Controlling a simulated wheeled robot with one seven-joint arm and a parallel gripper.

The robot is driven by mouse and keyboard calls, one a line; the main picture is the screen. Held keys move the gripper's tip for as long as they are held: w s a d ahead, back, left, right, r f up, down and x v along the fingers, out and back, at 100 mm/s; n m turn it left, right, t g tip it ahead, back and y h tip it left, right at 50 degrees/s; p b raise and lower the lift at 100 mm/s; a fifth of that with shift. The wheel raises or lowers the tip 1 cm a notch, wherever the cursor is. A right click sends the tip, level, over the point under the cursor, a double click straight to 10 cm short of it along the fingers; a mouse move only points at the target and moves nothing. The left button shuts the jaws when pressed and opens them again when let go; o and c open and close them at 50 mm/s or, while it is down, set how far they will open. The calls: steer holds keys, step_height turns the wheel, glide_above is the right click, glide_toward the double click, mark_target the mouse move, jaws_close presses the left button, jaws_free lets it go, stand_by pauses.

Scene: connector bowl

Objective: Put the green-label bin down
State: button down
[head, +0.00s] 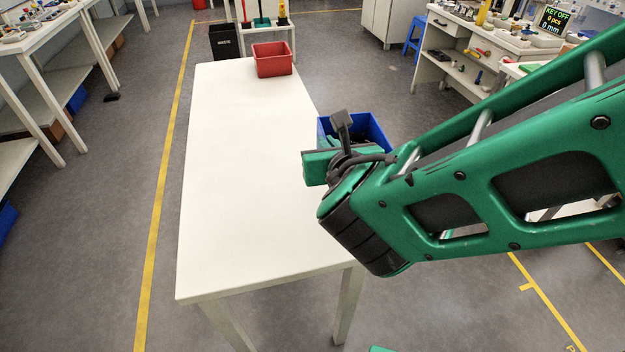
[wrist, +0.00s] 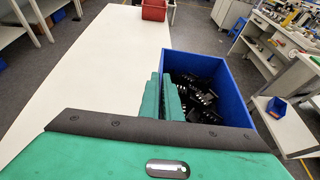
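A blue bin (head: 368,127) is just off the right edge of the white table in the head view, partly hidden behind my gripper. It also shows in the wrist view (wrist: 232,92), with many black connectors (wrist: 200,95) inside. No green label shows on the sides I can see. My gripper's green fingers (wrist: 163,95) are at the bin's left wall in the wrist view, one on each side of it, and appear shut on it. No support shows under the bin. The fingertips are hidden in the head view.
The white table (head: 245,190) is mostly bare. A red bin (head: 272,60) stands at its far end. A black waste bin (head: 224,42) is on the floor behind. Benches stand at left and right. A blue stool (head: 414,38) is at the back right.

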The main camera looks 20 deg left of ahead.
steer(key=shift+n+y, duration=0.5)
steer(key=shift+w+a+f, duration=0.55)
steer(key=shift+a+f, duration=1.1)
steer(key=shift+a, duration=0.35)
steer(key=shift+w+a+f, duration=0.6)
steer(key=shift+a+f, duration=1.1)
steer(key=shift+a, duration=0.3)
steer(key=shift+w+a+f, duration=0.55)
steer(key=shift+a+f, duration=1.1)
steer(key=shift+a, duration=0.35)
steer(key=shift+f, duration=0.1)
steer(key=c, duration=2.3)
jaws_free()
steer(key=shift+f+g, duration=0.1)
steer(key=shift+g, duration=0.2)
steer(key=o, duration=0.3)
